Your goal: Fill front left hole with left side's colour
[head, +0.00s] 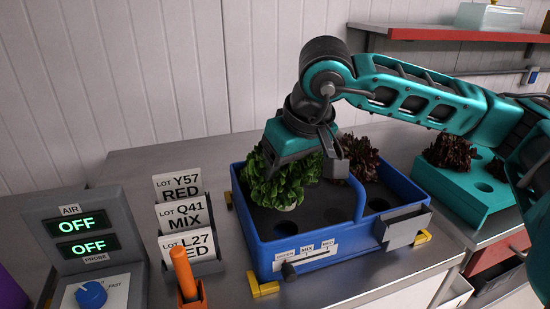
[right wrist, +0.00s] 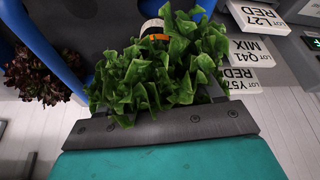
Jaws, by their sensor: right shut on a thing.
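The blue tray (head: 262,240) has a divider between its left and right sides. My right gripper (head: 300,160) is shut on a green lettuce (head: 280,187) over the left side, behind the dark front left hole (head: 285,229). The lettuce's pale base shows at its lower edge; its exact height over the tray is hard to tell. In the right wrist view the green lettuce (right wrist: 165,65) spreads beyond the jaw. A dark red lettuce (head: 359,157) stands at the back of the right side. The front right hole (head: 378,205) is empty. My left gripper is not in view.
A teal tray (head: 470,198) with dark red lettuce (head: 450,152) stands to the right. Lot cards (head: 184,215), an orange-handled tool (head: 184,272) and a control box (head: 85,235) stand left of the blue tray. A red-edged shelf (head: 460,34) hangs behind.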

